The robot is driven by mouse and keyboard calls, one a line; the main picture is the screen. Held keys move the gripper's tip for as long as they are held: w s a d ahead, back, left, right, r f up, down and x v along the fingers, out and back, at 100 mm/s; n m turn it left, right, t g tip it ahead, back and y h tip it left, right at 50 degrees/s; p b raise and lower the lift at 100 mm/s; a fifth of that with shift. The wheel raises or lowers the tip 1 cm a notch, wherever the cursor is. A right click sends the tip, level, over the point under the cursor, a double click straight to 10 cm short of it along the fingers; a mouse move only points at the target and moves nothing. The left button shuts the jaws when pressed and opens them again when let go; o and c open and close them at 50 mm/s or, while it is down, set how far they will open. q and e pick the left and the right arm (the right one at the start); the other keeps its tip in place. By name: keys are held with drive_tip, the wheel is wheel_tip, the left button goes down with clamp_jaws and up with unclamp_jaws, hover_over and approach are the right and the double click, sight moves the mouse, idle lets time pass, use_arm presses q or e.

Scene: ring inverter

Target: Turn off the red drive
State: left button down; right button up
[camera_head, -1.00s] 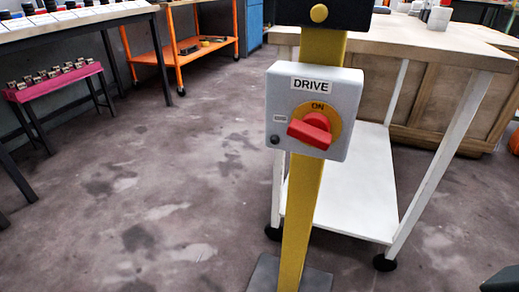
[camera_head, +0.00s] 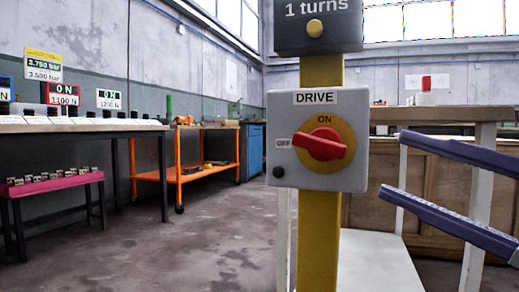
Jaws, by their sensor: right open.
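The grey drive box (camera_head: 355,110) is mounted on a yellow post and carries the label DRIVE. Its red switch handle (camera_head: 322,145) sits on a yellow disc marked ON at the top, with an OFF label to the left. The handle lies nearly level, its left end close to the OFF label. I cannot tell which end is the pointer. My right gripper (camera_head: 392,163) is open and empty to the right of the box, its two purple fingers pointing left, apart from the handle in the picture. My left gripper is out of view.
A dark display reading "1 turns" (camera_head: 317,10) tops the yellow post (camera_head: 319,240). A pale table (camera_head: 485,115) and wooden cabinet stand behind. At left are a bench (camera_head: 80,127), a pink-topped stand (camera_head: 50,183) and an orange cart (camera_head: 210,173). The floor at centre left is clear.

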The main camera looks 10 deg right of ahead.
sight(320, 138)
drive_tip(key=shift+n+g+y, duration=0.3)
drive_tip(key=x, duration=1)
drive_tip(key=shift+a+f+p, duration=0.15)
drive_tip(key=shift+p, duration=0.2)
drive_tip(key=shift+c, duration=0.3)
clamp_jaws()
